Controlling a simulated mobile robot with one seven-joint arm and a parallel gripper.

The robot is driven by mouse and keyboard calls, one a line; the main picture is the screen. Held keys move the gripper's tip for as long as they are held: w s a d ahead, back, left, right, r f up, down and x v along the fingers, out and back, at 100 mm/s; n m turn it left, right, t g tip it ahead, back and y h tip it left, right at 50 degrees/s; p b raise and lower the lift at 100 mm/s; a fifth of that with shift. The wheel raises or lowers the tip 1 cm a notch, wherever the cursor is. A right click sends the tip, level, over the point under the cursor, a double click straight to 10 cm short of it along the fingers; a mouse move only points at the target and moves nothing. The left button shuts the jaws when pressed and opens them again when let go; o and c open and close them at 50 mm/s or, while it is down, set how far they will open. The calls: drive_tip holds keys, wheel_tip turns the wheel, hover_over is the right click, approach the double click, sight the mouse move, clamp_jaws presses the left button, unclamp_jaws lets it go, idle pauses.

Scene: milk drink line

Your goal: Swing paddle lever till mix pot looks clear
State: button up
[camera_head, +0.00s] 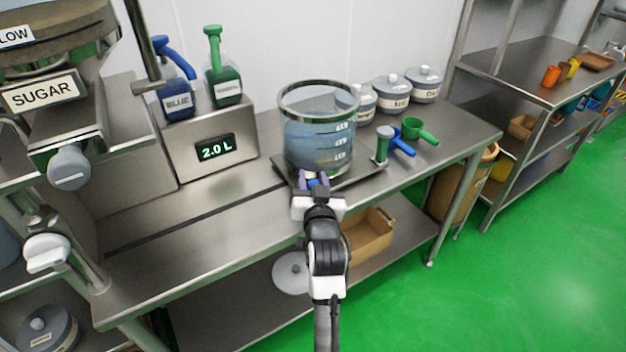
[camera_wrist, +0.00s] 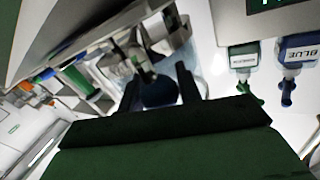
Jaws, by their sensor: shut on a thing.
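The mix pot (camera_head: 319,135) is a clear, graduated vessel with a metal rim, standing upright on a flat base on the steel bench. The liquid inside is pale blue and looks darker low down; I cannot tell whether it is evenly mixed. My gripper (camera_head: 318,182) is at the pot's front base, shut on a small blue knob that looks like the end of the paddle lever. In the wrist view the dark blue knob (camera_wrist: 160,92) sits between the two dark fingers. The rest of the lever and the paddle are not clearly visible.
A blue bottle (camera_head: 176,92) and a green bottle (camera_head: 223,72) stand on a box whose display reads 2.0 L. A sugar hopper (camera_head: 45,93) is at left. Lidded tins (camera_head: 392,92) and blue and green scoops (camera_head: 413,128) are right of the pot. The front left bench is clear.

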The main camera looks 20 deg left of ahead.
clamp_jaws()
